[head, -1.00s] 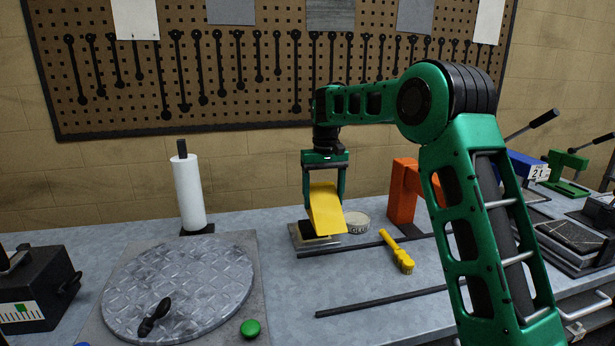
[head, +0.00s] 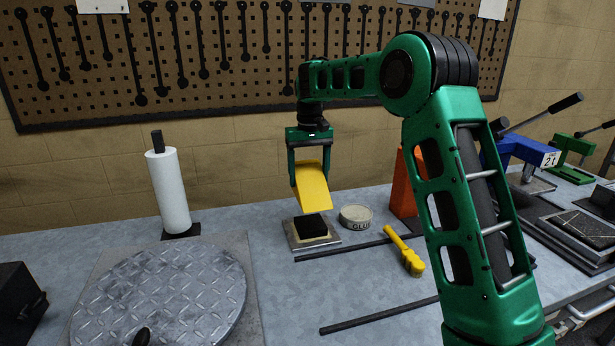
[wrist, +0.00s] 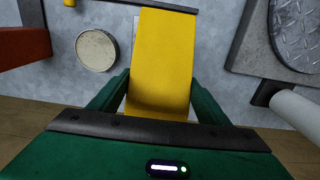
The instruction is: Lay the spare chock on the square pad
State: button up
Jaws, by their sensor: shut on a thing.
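The spare chock is a yellow wedge (head: 313,188), held tilted between the fingers of my gripper (head: 309,168). It also fills the middle of the wrist view (wrist: 160,60), with a green finger on each side. The chock hangs in the air above the square pad (head: 312,226), a black block top on a pale square with a metal plate (head: 334,240) around it. A clear gap shows between chock and pad in the head view. In the wrist view the chock hides most of the pad.
A round tin (head: 356,217) stands just right of the pad. A round tread plate (head: 165,295) and a white roll (head: 168,190) are left.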

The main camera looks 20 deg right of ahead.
jog(key=shift+s, duration=0.15)
jog(key=shift+d+f, duration=0.1)
jog(key=shift+f, duration=4.6)
jog(key=shift+f, duration=0.15)
jog(key=o, duration=1.7)
jog(key=shift+o, duration=0.2)
jog(key=shift+f, duration=0.1)
